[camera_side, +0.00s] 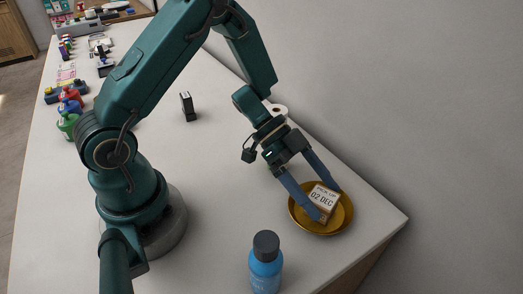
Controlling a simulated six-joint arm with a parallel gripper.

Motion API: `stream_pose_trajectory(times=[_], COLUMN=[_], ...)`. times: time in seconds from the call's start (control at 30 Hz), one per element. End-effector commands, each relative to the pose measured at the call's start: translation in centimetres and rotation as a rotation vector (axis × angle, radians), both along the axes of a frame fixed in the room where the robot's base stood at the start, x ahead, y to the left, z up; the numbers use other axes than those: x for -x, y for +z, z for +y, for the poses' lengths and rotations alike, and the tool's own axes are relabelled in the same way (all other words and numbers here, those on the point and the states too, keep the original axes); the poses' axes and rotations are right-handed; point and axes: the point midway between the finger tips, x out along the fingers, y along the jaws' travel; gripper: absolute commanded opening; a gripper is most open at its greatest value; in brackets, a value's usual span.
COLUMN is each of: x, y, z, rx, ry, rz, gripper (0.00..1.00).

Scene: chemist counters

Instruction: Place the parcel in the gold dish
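The parcel (323,198) is a small box with a white label reading "02 DEC". It is over the gold dish (341,222), a round shallow dish near the right end of the counter. My gripper (328,202) points down at the dish, with one blue finger on each side of the parcel. The fingers look to be against its sides. The parcel is tilted, and I cannot tell whether its lower edge touches the dish floor.
A blue bottle with a dark cap (265,265) stands in front of the dish, to the left. A small black box (188,106) stands farther back on the white counter (215,160). Coloured bottles (69,107) line the left edge. A grey wall (420,110) runs behind the dish.

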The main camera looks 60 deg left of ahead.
Motion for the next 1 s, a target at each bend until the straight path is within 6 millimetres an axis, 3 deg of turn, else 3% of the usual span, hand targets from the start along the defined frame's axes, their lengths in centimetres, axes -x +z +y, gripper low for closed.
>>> stream_pose_trajectory(times=[0.37, 0.8, 1.0], x=[0.0, 1.8, 2.5], y=[0.4, 5.1, 6.5], z=[0.1, 6.8, 9.0], rx=[-0.001, -0.001, 0.0], ry=[0.0, 0.005, 0.001], rz=[-0.002, -0.006, -0.003], gripper=[0.95, 0.95, 0.95])
